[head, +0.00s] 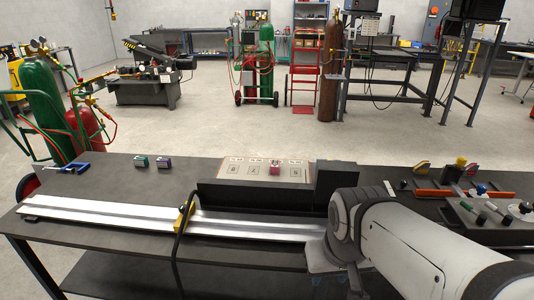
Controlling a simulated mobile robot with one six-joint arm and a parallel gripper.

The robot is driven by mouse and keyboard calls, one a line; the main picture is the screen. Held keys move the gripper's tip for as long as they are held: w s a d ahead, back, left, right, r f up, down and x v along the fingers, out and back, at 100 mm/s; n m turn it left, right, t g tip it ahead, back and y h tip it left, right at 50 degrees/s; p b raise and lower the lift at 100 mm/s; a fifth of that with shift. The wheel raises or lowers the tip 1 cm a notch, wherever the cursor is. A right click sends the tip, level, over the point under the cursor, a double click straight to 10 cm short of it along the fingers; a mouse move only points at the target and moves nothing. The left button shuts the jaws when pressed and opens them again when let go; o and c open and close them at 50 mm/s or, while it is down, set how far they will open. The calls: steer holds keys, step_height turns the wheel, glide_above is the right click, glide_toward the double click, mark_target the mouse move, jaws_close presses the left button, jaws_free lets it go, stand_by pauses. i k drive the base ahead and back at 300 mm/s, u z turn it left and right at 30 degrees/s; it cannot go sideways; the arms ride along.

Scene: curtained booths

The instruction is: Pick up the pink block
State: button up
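A small pink block (275,169) with a pale top sits on a pale card (235,176) printed with numbered boxes, at the back of the dark workbench, just behind a low black upright bar. My white arm comes in from the lower right. My gripper (340,284) appears only partly, below the wrist at the bottom of the view, in front of the bench and to the right of the pink block. It is well apart from the block. Its fingers are not clear enough to show whether it is open or shut.
A green block (141,161) and a purple block (163,163) sit at the left. A long metal rail (100,213) runs along the front. Tools (465,185) crowd the right.

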mark_target(275, 166)
steer(key=i, duration=0.85)
steer(key=u, duration=0.05)
